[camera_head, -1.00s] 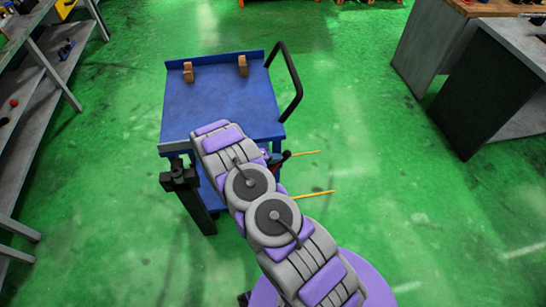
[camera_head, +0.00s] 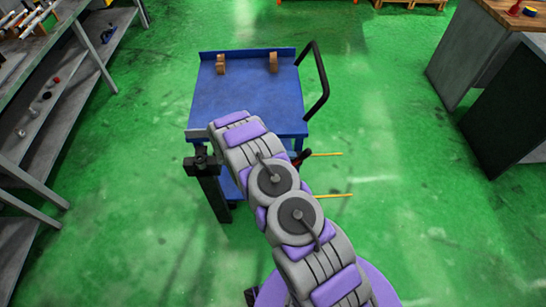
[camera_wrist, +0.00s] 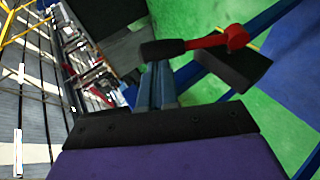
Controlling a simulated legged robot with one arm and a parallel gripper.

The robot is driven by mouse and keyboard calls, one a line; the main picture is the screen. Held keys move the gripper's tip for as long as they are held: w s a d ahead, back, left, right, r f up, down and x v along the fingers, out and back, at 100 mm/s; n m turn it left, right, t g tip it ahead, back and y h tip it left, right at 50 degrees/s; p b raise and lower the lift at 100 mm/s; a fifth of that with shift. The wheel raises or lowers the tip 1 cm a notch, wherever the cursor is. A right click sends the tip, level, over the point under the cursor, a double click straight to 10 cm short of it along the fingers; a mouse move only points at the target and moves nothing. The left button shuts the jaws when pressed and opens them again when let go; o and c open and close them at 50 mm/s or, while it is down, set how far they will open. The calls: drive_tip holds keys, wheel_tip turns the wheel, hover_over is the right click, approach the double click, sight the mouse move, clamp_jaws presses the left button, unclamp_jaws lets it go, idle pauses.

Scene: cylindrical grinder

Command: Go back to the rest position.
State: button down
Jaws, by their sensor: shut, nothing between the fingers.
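My gripper (camera_wrist: 157,72) shows in the wrist view as two narrow grey-blue fingers side by side, shut with nothing held. Behind the fingertips is a black and red handle-like part (camera_wrist: 208,42), with a black block (camera_wrist: 238,66) to its right. I cannot tell whether the fingers touch this part. In the head view, my grey and purple arm reaches from the lower right up to the front edge of a blue cart (camera_head: 245,97) and covers part of it. My gripper cannot be made out in the head view.
The cart has two brown blocks at its far edge and a black push handle (camera_head: 318,80) on its right. A dark post (camera_head: 213,188) stands at its front left. Shelving (camera_head: 88,58) is at left, benches (camera_head: 505,115) at right.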

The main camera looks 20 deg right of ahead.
drive_tip(key=p+v, duration=0.1)
drive_tip(key=v, duration=0.8)
drive_tip(key=shift+w+f, duration=0.2)
drive_tip(key=shift+w, duration=0.1)
drive_tip(key=shift+a, duration=0.1)
drive_tip(key=s+d+r+g+y, duration=0.1)
drive_tip(key=s+r, duration=0.3)
drive_tip(key=r, duration=0.4)
drive_tip(key=s+d+r+m+g+y, duration=0.1)
drive_tip(key=s+r+g, duration=0.1)
drive_tip(key=s+r, duration=0.4)
drive_tip(key=s+r+g+y, duration=0.1)
drive_tip(key=s+r+y, duration=0.15)
drive_tip(key=r, duration=0.65)
drive_tip(key=s+a+r+y, duration=0.2)
drive_tip(key=s+a+r, duration=0.1)
drive_tip(key=s, duration=0.6)
drive_tip(key=s+a+r+n+y, duration=0.1)
drive_tip(key=s+a+r+y, duration=0.1)
drive_tip(key=s+r, duration=0.3)
drive_tip(key=s+a+r+n+t+y, duration=0.1)
drive_tip(key=s+a+r+y, duration=0.2)
drive_tip(key=s, duration=1.1)
drive_tip(key=shift+a+r, duration=0.35)
drive_tip(key=shift+r, duration=0.2)
